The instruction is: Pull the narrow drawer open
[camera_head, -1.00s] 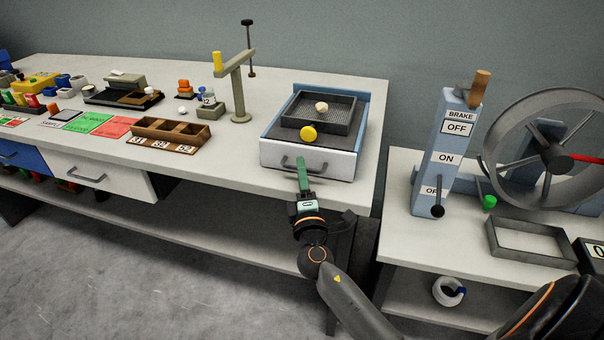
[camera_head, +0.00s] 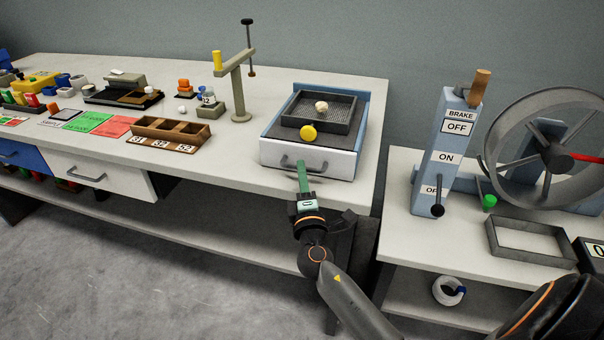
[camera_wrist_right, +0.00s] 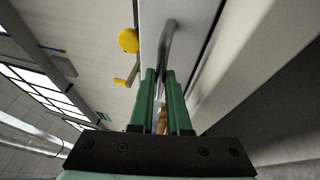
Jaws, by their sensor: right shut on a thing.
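The drawer unit on the bench has a white front (camera_head: 330,161) with a grey bar handle (camera_head: 318,171), and blue sides. The front looks level with the unit's body, with no gap that I can make out. My right gripper (camera_head: 302,168) reaches up from below to the left part of this handle. In the right wrist view its two green fingers (camera_wrist_right: 163,80) are shut on the handle (camera_wrist_right: 167,42), which runs up and away from between them. The fingers hide part of the handle. My left gripper is not in view.
A dark mesh tray (camera_head: 345,126) with a pale lump and a yellow knob (camera_head: 308,133) sit on top of the unit. A brown box (camera_head: 170,135) and a post stand (camera_head: 240,100) are to the left. A brake lever stand (camera_head: 448,150) is at right.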

